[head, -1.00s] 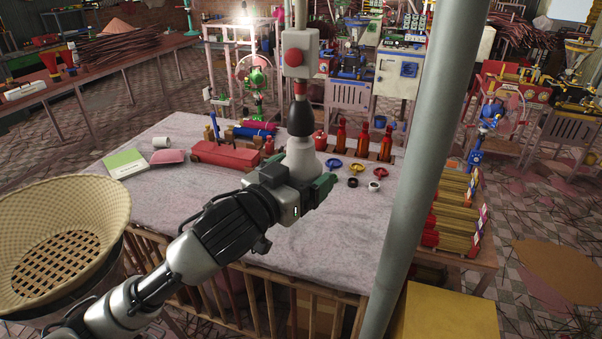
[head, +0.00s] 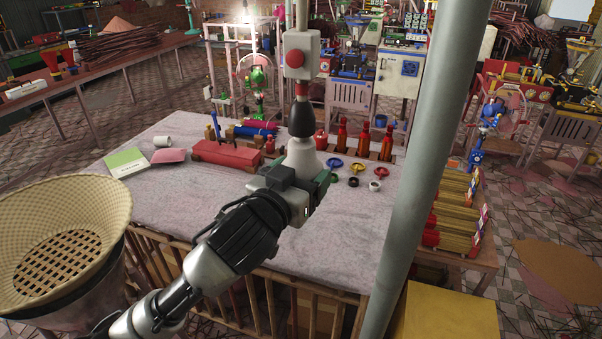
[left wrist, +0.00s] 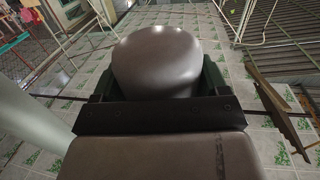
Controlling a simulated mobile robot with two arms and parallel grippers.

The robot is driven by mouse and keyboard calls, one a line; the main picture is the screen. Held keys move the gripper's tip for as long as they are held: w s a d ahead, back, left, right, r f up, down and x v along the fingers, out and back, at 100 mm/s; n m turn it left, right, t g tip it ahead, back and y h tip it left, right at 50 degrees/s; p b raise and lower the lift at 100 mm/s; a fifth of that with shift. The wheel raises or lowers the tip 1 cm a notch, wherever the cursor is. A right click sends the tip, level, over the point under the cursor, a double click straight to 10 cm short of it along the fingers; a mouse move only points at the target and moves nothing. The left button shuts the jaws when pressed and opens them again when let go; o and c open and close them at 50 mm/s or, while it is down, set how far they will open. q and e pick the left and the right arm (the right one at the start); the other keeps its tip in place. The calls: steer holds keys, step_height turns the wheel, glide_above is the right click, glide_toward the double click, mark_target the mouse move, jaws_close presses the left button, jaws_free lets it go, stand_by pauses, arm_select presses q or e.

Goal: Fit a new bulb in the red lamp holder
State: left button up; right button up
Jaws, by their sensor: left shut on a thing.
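My left gripper (head: 306,180) is shut on a whitish bulb (head: 302,155), which stands upright above the table. In the left wrist view the rounded grey glass of the bulb (left wrist: 160,62) sits between the dark green jaws (left wrist: 158,92). A black lamp holder (head: 301,119) with a red band at its top hangs straight above the bulb from a cord. The bulb's upper end meets the holder's lower rim in the head view; its base is hidden, so I cannot tell how far in it sits. My right gripper is not in view.
A grey switch box with a red button (head: 295,60) hangs above the holder. The cloth-covered table (head: 150,205) holds a red toolbox (head: 225,154), several red bottles and small coloured rings. A grey pole (head: 413,190) stands close on the right. A woven basket (head: 90,210) is at left.

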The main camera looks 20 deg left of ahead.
arm_select(q)
steer(key=shift+n+y, duration=0.4)
steer(key=shift+y, duration=0.2)
steer(key=shift+n+y, duration=0.4)
steer(key=shift+y, duration=0.2)
steer(key=o, duration=1)
steer(key=shift+w, duration=0.1)
steer(key=shift+c, duration=0.2)
